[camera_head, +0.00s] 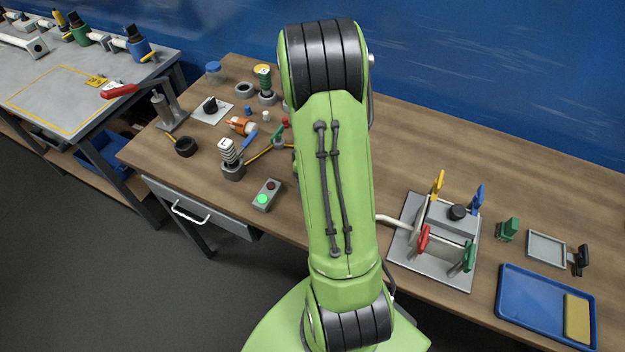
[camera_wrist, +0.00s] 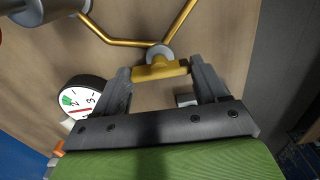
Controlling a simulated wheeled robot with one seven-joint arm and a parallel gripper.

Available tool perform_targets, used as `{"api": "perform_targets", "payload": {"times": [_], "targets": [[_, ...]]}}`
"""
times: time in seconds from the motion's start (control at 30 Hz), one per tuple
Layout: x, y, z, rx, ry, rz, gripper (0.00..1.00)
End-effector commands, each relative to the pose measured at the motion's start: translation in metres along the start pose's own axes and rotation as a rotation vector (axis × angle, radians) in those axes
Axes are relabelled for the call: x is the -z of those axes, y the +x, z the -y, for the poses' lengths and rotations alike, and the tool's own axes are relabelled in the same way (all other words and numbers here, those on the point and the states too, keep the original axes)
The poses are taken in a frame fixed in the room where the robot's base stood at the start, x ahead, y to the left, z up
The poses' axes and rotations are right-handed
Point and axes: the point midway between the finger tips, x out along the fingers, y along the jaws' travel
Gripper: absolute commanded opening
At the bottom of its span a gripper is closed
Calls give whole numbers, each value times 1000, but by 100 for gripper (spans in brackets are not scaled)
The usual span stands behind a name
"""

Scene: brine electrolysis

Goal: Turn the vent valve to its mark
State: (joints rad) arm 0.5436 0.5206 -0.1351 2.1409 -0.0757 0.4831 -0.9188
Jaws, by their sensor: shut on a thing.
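In the wrist view, a yellow bar-shaped valve handle (camera_wrist: 160,71) sits in front of a grey round hub (camera_wrist: 160,53). Thin brass-coloured pipes meet at the hub. My gripper (camera_wrist: 162,70) has one finger at each end of this handle and is shut on it. I see no valve mark in this view. In the head view, my green arm covers the middle of the table and my gripper is hidden. A yellow pipe (camera_head: 259,153) runs there to a small grey fitting (camera_head: 281,143) beside my arm.
A round gauge (camera_wrist: 79,98) with a white face, green patch and red needle is left of my fingers. A grey box with a lit green button (camera_head: 264,198) stands near the table's front edge. A clamp rig (camera_head: 440,240) and blue tray (camera_head: 530,302) are at the right.

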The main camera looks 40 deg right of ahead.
Motion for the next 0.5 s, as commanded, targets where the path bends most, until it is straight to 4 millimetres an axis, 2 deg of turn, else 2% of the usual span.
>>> {"api": "perform_targets", "payload": {"times": [0.5], "targets": [[1,-1,-1,-4,-68,-3,42]]}}
